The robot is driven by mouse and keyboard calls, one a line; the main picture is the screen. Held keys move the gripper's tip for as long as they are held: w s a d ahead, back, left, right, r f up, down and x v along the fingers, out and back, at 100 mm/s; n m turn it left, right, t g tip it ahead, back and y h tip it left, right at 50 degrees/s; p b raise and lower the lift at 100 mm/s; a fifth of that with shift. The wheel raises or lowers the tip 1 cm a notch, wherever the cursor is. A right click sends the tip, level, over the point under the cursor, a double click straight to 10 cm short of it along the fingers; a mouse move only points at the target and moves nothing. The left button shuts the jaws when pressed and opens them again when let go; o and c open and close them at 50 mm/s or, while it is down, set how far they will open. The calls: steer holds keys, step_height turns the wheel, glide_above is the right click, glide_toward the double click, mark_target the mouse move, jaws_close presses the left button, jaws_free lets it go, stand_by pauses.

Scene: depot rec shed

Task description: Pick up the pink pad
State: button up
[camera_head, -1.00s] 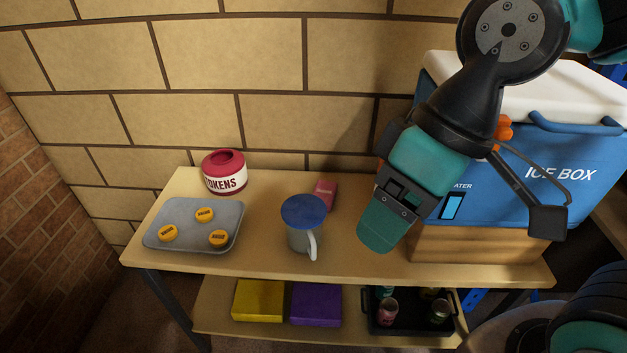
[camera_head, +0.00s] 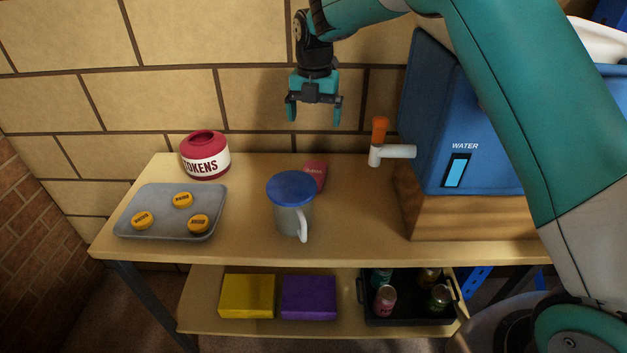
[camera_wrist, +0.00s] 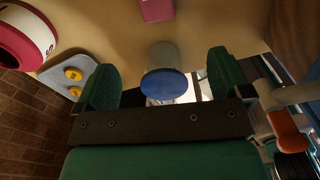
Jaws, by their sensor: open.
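The pink pad (camera_head: 316,174) lies on the upper shelf, behind the blue-lidded mug, which hides part of it in the head view. In the wrist view the pad (camera_wrist: 157,10) shows at the top edge. The grey mug (camera_head: 291,216) with its blue lid (camera_head: 290,188) stands in front of it, handle toward the front right. My gripper (camera_head: 315,114) is open and empty, in the air above and behind the pad, pointing down near the wall. In the wrist view its fingers (camera_wrist: 164,80) frame the mug from afar.
A red and white token pot (camera_head: 205,157) and a grey tray (camera_head: 150,229) with yellow tokens are at left. The blue water box (camera_head: 425,130) with an orange-handled tap (camera_head: 380,140) is at right. The lower shelf holds yellow (camera_head: 247,296) and purple (camera_head: 309,297) blocks and a black crate (camera_head: 371,316).

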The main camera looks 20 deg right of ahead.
glide_above(312, 174)
steer(key=f, duration=1.1)
steer(key=shift+s+d+f, duration=0.15)
steer(key=shift+s+f, duration=0.15)
steer(key=shift+f, duration=0.1)
steer(key=shift+w+a+f+p, duration=0.1)
steer(key=shift+f+p, duration=0.1)
steer(key=shift+f, duration=0.7)
steer(key=shift+s+a+f+p, duration=0.1)
steer(key=shift+f+p, duration=0.1)
steer(key=shift+f, duration=0.7)
steer(key=shift+w+a+f+p, duration=0.1)
steer(key=shift+f+p, duration=0.1)
steer(key=shift+f, duration=0.7)
steer(key=c, duration=1)
steer(key=shift+r, duration=0.1)
step_height(312, 174, up, 20)
steer(key=shift+f+b, duration=0.1)
steer(key=shift+b, duration=0.2)
